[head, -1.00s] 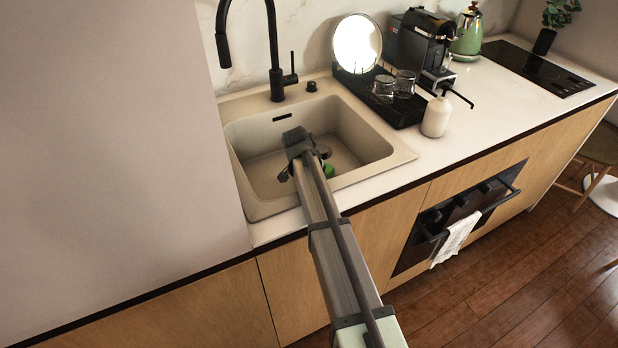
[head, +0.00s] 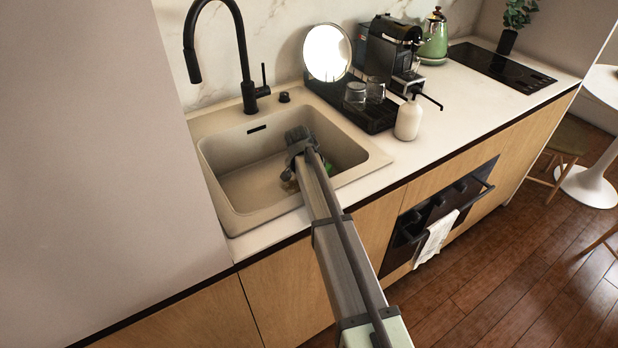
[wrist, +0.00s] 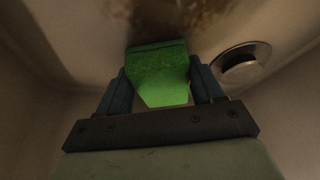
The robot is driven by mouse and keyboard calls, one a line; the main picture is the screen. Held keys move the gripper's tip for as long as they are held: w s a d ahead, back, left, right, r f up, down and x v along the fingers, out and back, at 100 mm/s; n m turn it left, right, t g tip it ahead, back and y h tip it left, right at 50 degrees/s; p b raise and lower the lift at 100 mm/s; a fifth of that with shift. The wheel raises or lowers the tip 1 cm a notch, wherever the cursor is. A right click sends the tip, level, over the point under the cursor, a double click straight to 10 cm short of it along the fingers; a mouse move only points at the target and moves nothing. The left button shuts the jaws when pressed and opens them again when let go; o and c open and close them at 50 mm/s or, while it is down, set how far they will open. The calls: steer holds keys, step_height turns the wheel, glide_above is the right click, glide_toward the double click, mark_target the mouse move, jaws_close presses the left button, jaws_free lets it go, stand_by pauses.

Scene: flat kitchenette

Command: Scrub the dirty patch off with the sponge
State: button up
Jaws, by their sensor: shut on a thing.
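The green sponge (wrist: 160,72) is held between the two fingers of my gripper (wrist: 160,85) in the wrist view. In the head view my gripper (head: 296,172) reaches down into the beige sink (head: 230,185), and only a little green of the sponge (head: 328,168) shows beside the arm. The dirty patch (wrist: 165,15) is a brown smear on the sink surface just beyond the sponge in the wrist view. In the head view a small brownish area (head: 290,185) shows by the gripper; the arm hides much of that spot. I cannot tell whether the sponge touches the surface.
The round metal drain (wrist: 241,66) is right of the gripper in the wrist view. The black faucet (head: 245,60) stands behind the sink. A white soap bottle (head: 408,119), a black rack with glasses (head: 370,112) and a round mirror (head: 327,52) are to the right.

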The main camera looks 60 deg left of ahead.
steer(key=shift+r, duration=3.5)
